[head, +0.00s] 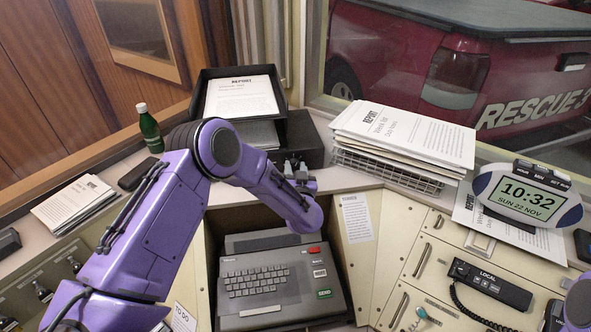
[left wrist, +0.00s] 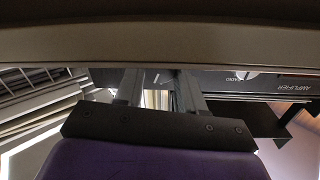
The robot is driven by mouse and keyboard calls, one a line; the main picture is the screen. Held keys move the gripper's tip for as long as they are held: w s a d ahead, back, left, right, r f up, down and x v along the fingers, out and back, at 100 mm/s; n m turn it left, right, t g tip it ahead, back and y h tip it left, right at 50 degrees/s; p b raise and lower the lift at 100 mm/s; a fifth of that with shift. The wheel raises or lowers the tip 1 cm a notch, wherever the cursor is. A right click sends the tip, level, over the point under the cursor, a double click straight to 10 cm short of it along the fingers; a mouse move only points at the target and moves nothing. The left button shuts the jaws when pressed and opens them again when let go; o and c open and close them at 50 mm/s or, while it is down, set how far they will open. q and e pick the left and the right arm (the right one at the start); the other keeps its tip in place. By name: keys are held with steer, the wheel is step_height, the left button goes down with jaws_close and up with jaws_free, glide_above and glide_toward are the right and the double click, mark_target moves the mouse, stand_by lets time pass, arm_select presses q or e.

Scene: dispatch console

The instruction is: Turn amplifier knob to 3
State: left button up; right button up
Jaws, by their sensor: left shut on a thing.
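The amplifier (head: 308,133) is a black box at the back of the console, below the paper tray. In the left wrist view its dark front (left wrist: 275,83) carries the words AMPLIFIER and RADIO. My left gripper (head: 296,168) reaches its front from the near side. In the left wrist view, the fingers of the gripper (left wrist: 158,82) stand a little apart, shut on a dark knob (left wrist: 157,76) with a pale mark. The scale and the knob's setting cannot be read. Another knob with a pale face (left wrist: 245,75) shows to the right, clear of the fingers. My right gripper is not in view.
A black tray of reports (head: 240,97) sits above the amplifier. A green bottle (head: 149,130) stands to the left. A wire rack of papers (head: 388,168) is at the right, with a clock (head: 528,194) beyond it. A grey typewriter-like keyboard machine (head: 270,283) lies below my left forearm.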

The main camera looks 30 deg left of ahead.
arm_select(q)
steer(key=shift+m, duration=1.2)
steer(key=shift+f, duration=0.1)
steer(key=o, duration=1)
steer(key=shift+o, duration=0.2)
